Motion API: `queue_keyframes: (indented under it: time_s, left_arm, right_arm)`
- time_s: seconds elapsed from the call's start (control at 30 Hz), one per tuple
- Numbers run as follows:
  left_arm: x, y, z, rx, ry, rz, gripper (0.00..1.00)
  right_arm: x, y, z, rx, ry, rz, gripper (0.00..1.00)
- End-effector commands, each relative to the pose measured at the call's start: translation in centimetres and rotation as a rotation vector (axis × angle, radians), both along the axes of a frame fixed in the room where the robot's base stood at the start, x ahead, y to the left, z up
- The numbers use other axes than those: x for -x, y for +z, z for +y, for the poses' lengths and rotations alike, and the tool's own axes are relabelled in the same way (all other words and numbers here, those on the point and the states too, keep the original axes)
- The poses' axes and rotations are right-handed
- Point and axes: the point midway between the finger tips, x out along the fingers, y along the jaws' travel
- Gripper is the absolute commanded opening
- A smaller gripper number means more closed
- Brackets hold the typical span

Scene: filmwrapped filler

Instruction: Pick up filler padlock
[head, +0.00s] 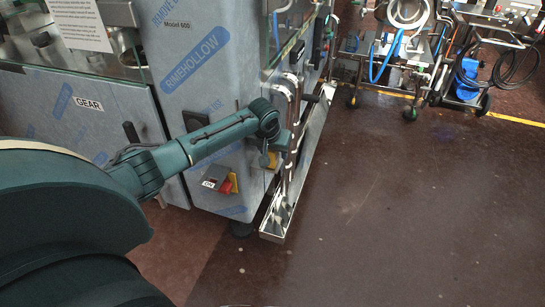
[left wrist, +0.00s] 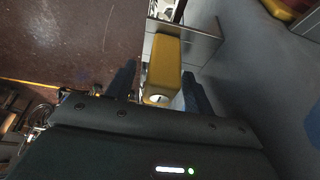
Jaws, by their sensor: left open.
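The filler padlock, with a yellow body, shows in the left wrist view (left wrist: 162,64), hanging beside the grey machine panel and a metal edge. Its lower end has a round keyhole face. My left gripper (left wrist: 159,72) is open, with one dark finger on each side of the padlock; I cannot tell whether either finger touches it. In the head view my left gripper (head: 274,152) is at the machine's front corner, and only a small yellow part of the padlock (head: 270,161) shows behind it. My right gripper is not in view.
The film-wrapped filler machine (head: 200,80) stands close beside my left arm. A red and yellow switch (head: 220,184) is on its panel. Metal pipes and a long steel tray (head: 275,221) run along its right side. Open floor lies right; wheeled carts (head: 405,75) stand behind.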

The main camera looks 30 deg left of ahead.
Motion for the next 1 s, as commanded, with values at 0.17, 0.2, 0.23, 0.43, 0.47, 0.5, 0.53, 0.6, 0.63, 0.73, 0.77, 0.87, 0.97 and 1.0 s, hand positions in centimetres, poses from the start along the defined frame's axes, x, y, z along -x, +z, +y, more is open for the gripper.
queue_keyframes:
  time_s: [0.17, 0.2, 0.23, 0.43, 0.47, 0.5, 0.53, 0.6, 0.63, 0.73, 0.77, 0.87, 0.97, 1.0]
  left_arm:
    - [0.00, 0.05, -0.03, 0.000, 0.000, 0.000, 0.45]
    - [0.00, 0.05, -0.03, 0.001, 0.000, 0.000, 0.41]
    - [0.01, 0.06, -0.03, 0.001, 0.000, 0.000, 0.39]
    - [0.02, 0.06, -0.02, 0.001, 0.000, 0.000, 0.22]
    - [0.02, 0.06, -0.02, 0.000, 0.000, 0.000, 0.20]
    - [0.02, 0.06, -0.02, 0.000, 0.000, 0.000, 0.17]
    - [0.02, 0.06, -0.02, 0.000, 0.000, 0.000, 0.14]
    - [0.02, 0.06, -0.02, 0.000, 0.000, 0.000, 0.09]
    - [0.02, 0.06, -0.02, 0.000, 0.000, 0.000, 0.06]
    - [-0.01, 0.11, -0.02, 0.001, 0.000, -0.001, 0.01]
    - [-0.01, 0.11, -0.02, 0.001, 0.000, -0.001, 0.01]
    - [-0.01, 0.11, -0.02, 0.001, 0.000, -0.001, 0.01]
    - [-0.02, 0.22, -0.02, 0.000, 0.000, -0.002, 0.01]
    - [-0.03, 0.36, -0.02, 0.000, 0.000, -0.002, 0.01]
  right_arm:
    - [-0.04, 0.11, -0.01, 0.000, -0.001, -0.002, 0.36]
    - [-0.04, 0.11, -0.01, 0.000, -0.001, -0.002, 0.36]
    - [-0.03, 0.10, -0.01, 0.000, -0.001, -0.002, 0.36]
    - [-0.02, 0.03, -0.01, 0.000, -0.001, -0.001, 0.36]
    - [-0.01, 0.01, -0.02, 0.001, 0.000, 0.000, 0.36]
    - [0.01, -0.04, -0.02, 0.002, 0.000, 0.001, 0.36]
    - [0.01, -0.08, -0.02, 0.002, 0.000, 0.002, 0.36]
    - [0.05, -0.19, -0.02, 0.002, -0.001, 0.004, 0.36]
    - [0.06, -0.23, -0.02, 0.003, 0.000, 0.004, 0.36]
    - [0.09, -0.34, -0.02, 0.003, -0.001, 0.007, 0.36]
    - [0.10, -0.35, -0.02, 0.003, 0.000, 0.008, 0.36]
    - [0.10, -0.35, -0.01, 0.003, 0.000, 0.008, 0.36]
    - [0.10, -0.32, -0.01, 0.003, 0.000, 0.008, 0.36]
    - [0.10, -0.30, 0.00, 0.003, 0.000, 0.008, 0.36]
